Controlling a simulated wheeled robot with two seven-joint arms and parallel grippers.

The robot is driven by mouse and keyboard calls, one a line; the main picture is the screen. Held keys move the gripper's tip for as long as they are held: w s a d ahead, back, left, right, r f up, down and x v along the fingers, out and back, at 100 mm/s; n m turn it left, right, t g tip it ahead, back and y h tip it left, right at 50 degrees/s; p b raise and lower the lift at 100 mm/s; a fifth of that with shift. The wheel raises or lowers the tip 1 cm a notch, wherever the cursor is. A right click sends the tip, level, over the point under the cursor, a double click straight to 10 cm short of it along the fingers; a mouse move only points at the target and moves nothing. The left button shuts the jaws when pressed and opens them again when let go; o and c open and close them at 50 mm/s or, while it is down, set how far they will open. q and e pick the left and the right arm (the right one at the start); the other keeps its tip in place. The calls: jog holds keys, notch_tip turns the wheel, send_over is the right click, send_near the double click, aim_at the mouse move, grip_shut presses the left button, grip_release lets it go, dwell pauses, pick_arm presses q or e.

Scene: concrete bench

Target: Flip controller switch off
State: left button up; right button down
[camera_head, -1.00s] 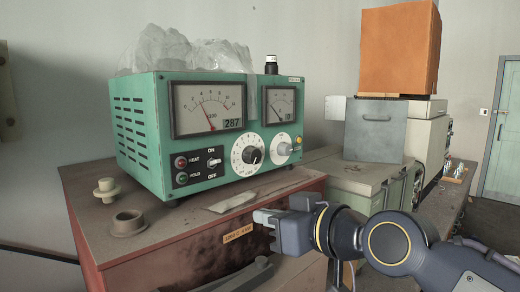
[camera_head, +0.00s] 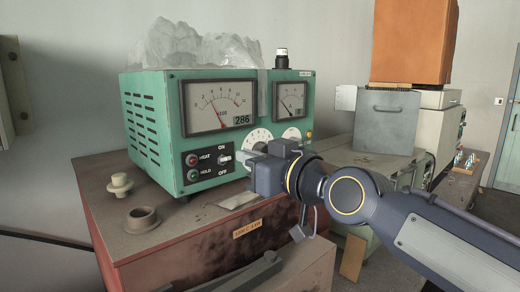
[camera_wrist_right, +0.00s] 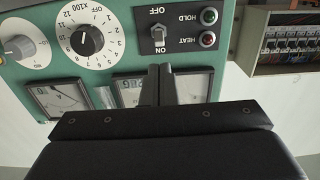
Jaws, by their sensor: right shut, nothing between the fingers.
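The green controller (camera_head: 152,130) stands on a rusty red cabinet, with two needle meters and a display reading 286. Its switch (camera_head: 225,161) sits between ON above and OFF below, beside the HEAT and HOLD lamps. The right wrist view shows the panel upside down, with the switch (camera_wrist_right: 158,36) in its dark plate; I cannot tell its lever's position for sure. My right gripper (camera_head: 243,162) is shut and empty, just right of the switch in the head view. In the wrist view its fingertips (camera_wrist_right: 160,70) are close to the ON end, contact unclear. My left gripper is out of view.
A round dial (camera_wrist_right: 90,40) is beside the switch, partly hidden by my right gripper in the head view. A spool-like knob (camera_head: 120,185) and a ring (camera_head: 142,218) lie on the cabinet top. An orange box (camera_head: 413,42) stands on equipment at right. A breaker box (camera_wrist_right: 285,42) shows in the wrist view.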

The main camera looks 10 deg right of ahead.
aim_at(225, 159)
jog(key=p+x, duration=0.2)
jog(key=x, duration=0.2)
jog(key=shift+r, duration=0.2)
jog(key=shift+w+a+f, duration=0.15)
jog(key=shift+w+a, duration=0.2)
jog(key=shift+w, duration=0.15)
